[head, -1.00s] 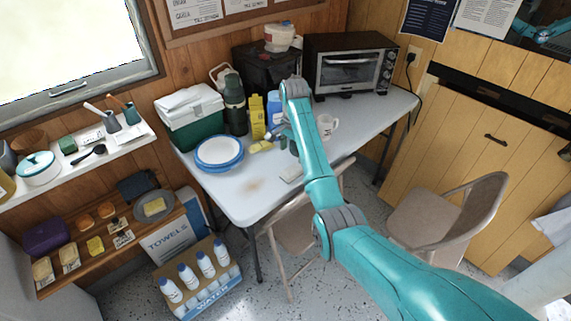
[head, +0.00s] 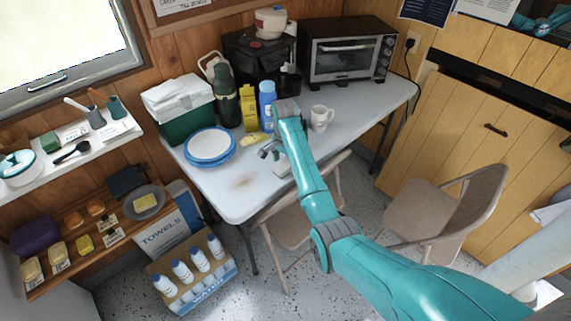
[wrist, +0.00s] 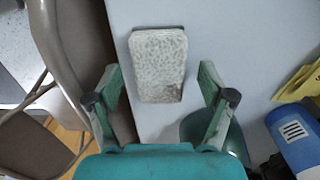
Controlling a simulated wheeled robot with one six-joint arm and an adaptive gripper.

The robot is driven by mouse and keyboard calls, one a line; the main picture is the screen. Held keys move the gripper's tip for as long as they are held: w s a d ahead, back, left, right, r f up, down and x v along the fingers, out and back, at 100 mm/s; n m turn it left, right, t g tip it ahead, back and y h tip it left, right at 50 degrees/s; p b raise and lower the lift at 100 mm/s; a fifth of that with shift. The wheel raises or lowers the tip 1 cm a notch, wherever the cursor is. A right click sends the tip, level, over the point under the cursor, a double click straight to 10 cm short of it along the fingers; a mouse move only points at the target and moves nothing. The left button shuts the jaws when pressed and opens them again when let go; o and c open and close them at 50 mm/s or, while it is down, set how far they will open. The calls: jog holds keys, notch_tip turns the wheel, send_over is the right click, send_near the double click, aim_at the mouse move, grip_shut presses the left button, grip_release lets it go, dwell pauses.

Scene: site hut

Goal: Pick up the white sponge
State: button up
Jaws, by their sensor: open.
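The white sponge (wrist: 158,65) is a pale, speckled block lying flat on the table near its edge, beside the folding chair. In the wrist view it lies ahead of my gripper (wrist: 160,80), between the lines of the two fingers, with a gap on each side. In the head view, part of the sponge (head: 283,171) shows at the table's front, partly hidden by my arm. My gripper (head: 270,151) is open and empty, over the table close to the sponge. How high it is above the sponge is hard to tell.
The table (head: 215,193) also holds blue-rimmed plates (head: 209,146), a yellow carton (head: 249,107), a blue bottle (head: 267,104), a white mug (head: 321,117) and a toaster oven (head: 347,52). A folding chair (wrist: 70,50) stands against the table's front edge. The table's front left is clear.

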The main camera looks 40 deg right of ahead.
jog(key=shift+f, duration=0.35)
jog(key=c, duration=1)
jog(key=shift+c, duration=0.2)
jog(key=shift+r, duration=0.1)
